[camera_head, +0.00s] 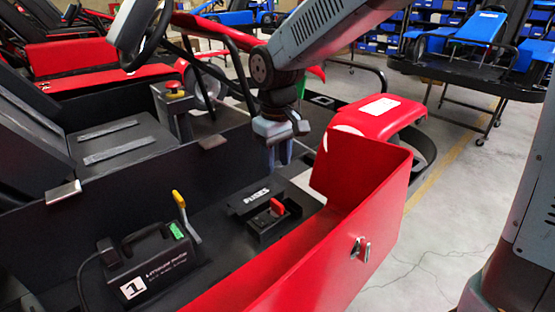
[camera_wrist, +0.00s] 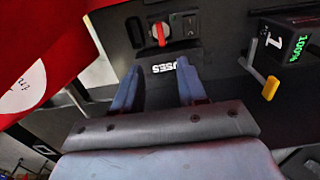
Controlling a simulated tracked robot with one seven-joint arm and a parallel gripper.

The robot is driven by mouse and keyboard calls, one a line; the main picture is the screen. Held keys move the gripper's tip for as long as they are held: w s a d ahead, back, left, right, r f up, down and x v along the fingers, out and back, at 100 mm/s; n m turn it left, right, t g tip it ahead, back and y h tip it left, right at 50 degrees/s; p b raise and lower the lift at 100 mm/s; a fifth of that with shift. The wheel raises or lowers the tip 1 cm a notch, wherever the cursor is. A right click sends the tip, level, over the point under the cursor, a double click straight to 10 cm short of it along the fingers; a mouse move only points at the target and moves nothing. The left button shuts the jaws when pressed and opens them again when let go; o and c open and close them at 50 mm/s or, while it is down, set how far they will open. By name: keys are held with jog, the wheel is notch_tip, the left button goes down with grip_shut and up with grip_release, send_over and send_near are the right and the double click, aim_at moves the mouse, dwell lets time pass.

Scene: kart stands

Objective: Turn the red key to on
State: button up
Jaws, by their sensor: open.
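The red key (camera_head: 277,207) stands up from a small black switch box (camera_head: 264,234) in the kart's side bay, beside a black cover marked FUSES (camera_head: 250,196). In the wrist view the red key (camera_wrist: 159,34) sits on the switch panel beyond the fingertips, near the top. My gripper (camera_head: 279,158) hangs above the fuse cover, pointing down, short of the key. In the wrist view my gripper (camera_wrist: 157,75) shows two blue fingers spread apart with nothing between them. I cannot tell which position the key marks.
A black battery unit (camera_head: 150,264) with a lit green display stands left of the switch box, beside a yellow-handled lever (camera_head: 186,215). The red side panel (camera_head: 335,240) walls the bay at the right. A black wall (camera_head: 120,215) closes the seat side.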

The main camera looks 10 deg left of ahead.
aim_at(276, 201)
notch_tip(276, 201, down, 14)
jog(key=shift+a+f, duration=0.1)
dwell(0.6)
grip_shut()
grip_release()
dwell(0.3)
